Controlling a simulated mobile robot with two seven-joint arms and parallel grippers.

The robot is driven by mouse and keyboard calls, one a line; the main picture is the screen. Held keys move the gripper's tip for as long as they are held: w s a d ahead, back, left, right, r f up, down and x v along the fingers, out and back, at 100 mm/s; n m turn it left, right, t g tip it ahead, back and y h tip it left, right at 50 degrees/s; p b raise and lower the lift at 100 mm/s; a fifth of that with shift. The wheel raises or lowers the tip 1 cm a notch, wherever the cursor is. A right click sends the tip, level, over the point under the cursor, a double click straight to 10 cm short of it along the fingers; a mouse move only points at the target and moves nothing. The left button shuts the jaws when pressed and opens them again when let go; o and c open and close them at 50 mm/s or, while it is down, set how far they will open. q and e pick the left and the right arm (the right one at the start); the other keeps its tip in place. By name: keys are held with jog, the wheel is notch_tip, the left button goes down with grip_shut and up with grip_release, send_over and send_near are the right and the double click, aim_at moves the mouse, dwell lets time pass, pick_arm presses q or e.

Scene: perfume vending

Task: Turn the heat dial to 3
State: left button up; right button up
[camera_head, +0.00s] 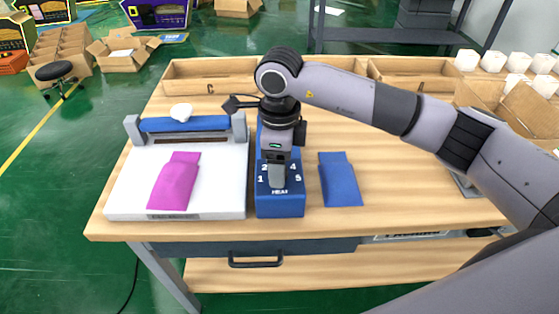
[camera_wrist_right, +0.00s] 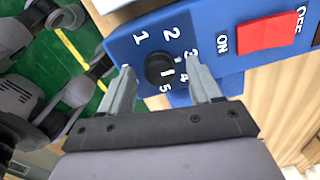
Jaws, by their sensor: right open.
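The blue heat control box (camera_head: 280,207) stands on the table, with numbers 1 to 5 printed around its dial. My right gripper (camera_head: 277,184) points down over its front and hides the dial in the head view. In the right wrist view, the round black dial (camera_wrist_right: 159,68) sits between the two open fingers of my right gripper (camera_wrist_right: 160,72). The fingers are on either side of the dial, with gaps visible. A pale mark shows on the dial's side towards the lower numbers; its exact setting is unclear. My left gripper is out of view.
A red ON/OFF switch (camera_wrist_right: 267,36) is on the same box. A white press (camera_head: 222,185) with a magenta pouch (camera_head: 175,182) stands to the left. A blue pouch (camera_head: 340,180) lies to the right. Cardboard bins line the table's back.

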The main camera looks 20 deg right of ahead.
jog(key=shift+r+b, duration=0.4)
jog(key=shift+r, duration=3.2)
jog(key=shift+s, duration=0.1)
